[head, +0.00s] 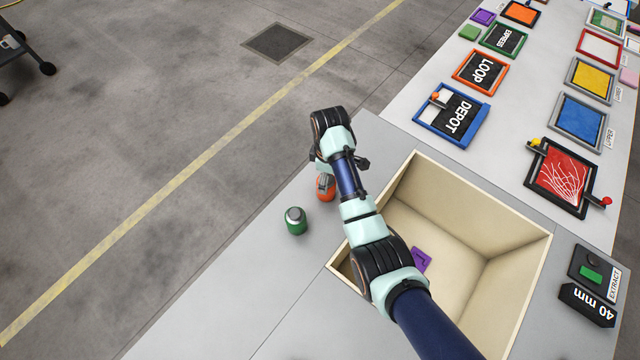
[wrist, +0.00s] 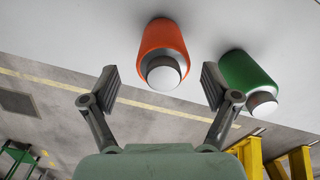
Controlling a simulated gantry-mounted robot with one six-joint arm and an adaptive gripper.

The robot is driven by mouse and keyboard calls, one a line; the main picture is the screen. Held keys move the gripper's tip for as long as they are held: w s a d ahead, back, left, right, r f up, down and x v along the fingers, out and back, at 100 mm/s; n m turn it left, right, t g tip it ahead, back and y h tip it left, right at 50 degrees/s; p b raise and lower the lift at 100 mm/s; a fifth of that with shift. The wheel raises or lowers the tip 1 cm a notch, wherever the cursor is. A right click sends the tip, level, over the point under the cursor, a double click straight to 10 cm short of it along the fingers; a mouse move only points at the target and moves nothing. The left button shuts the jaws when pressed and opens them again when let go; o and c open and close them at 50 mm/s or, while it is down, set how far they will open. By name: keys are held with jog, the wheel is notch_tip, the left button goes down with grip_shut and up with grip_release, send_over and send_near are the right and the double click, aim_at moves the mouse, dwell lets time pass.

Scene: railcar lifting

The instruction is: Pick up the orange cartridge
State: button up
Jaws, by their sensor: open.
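The orange cartridge (head: 325,188) stands upright on the grey table near its left edge, partly hidden behind my arm in the head view. In the wrist view the orange cartridge (wrist: 163,50) lies ahead of my gripper, roughly between the lines of the two fingers, with its pale round top toward me. My gripper (wrist: 158,88) is open and empty, with its fingers spread wide and apart from the cartridge. In the head view the fingers are mostly hidden by my wrist.
A green cartridge (head: 296,221) stands close by; it also shows at the right in the wrist view (wrist: 246,80). An open cream bin (head: 480,205) with a purple piece (head: 421,259) in it lies under my arm. Labelled frames such as DEPOT (head: 452,114) line the table further back.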

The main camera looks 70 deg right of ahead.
jog(key=f, duration=0.2)
jog(key=f+b, duration=0.1)
jog(key=f, duration=0.2)
jog(key=shift+a+f, duration=0.2)
jog(key=shift+f, duration=0.1)
jog(key=shift+r, duration=0.1)
jog(key=c, duration=1.4)
jog(key=shift+c, duration=0.2)
notch_tip(320, 180, up, 20)
jog(key=p, duration=1)
